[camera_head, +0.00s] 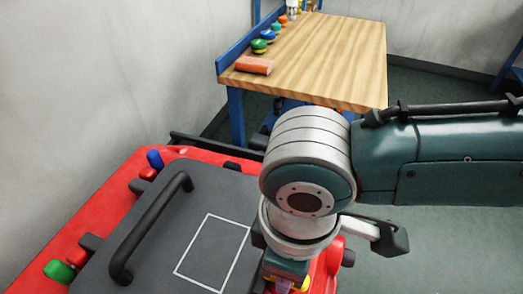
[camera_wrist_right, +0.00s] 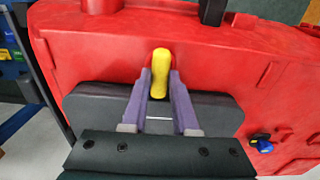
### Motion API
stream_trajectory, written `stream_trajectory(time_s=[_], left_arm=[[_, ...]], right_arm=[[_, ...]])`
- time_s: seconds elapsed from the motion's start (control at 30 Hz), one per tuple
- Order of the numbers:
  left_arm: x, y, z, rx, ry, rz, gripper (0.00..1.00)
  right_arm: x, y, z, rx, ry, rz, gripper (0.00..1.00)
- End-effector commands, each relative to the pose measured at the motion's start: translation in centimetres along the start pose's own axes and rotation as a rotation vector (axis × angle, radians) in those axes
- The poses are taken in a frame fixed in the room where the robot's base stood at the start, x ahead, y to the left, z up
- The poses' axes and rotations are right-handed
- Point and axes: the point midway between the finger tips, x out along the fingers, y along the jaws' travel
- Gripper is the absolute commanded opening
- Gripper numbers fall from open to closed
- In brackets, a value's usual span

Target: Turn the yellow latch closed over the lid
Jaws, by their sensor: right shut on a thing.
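The yellow latch (camera_wrist_right: 160,72) is an elongated knob on the red body of the scrubber (camera_wrist_right: 85,55) in the right wrist view. My right gripper (camera_wrist_right: 161,84) is shut on it, with a purple finger on each side. In the head view only a small bit of the yellow latch (camera_head: 305,285) shows at the bottom, below my right wrist. My right gripper (camera_head: 283,284) is mostly hidden there. The dark grey lid (camera_head: 190,218) lies flat on the scrubber, to the left of that gripper. I cannot tell whether the latch lies over its edge. My left gripper is not in view.
A black handle (camera_head: 150,228) rises from the lid. Blue (camera_head: 155,159) and green (camera_head: 59,271) knobs sit along the scrubber's left edge. A wooden-topped table (camera_head: 325,60) with colored objects stands behind. A wall (camera_head: 100,70) is close on the left. Floor at right looks clear.

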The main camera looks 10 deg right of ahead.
Motion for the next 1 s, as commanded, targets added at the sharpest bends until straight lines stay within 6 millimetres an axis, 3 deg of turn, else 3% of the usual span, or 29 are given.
stream_trajectory(time_s=[0.33,0.37,0.63,0.87,1.0], left_arm=[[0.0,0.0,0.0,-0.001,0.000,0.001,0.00],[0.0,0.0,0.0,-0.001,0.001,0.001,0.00],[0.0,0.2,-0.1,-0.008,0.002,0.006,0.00],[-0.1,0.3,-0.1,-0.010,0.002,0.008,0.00],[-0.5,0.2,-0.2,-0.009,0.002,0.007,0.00]], right_arm=[[0.0,0.0,-0.1,-0.008,0.002,0.000,0.00],[0.0,0.0,-0.1,-0.008,0.002,0.000,0.28],[0.0,0.0,-0.1,-0.006,0.001,0.000,0.57],[-0.1,0.0,0.0,-0.005,0.001,0.000,0.57],[-1.4,0.0,-0.1,-0.005,0.003,-0.001,0.57]])
